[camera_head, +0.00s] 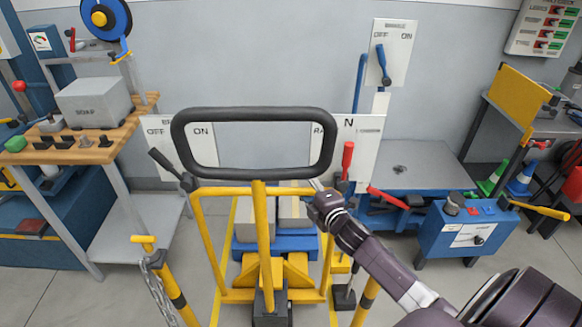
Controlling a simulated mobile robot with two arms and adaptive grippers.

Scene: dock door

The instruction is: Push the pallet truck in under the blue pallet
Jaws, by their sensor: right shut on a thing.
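The pallet truck is a yellow frame (264,235) with a large black loop handle (252,114) on top, upright in the middle of the view. The blue pallet (246,249) lies low on the floor behind its posts and carries grey boxes. The truck's frame hides part of the pallet, and I cannot tell how far any forks reach under it. My right gripper (317,187) comes in from the lower right and is shut on the pallet truck, at the right end of the frame below the loop. My left gripper is not in view.
A workbench (130,130) with a grey box stands at the left. A blue lift table (410,176) and a blue control box (470,228) stand at the right. Yellow posts, one with a chain (158,275), flank the truck in front. ON/OFF panels are behind.

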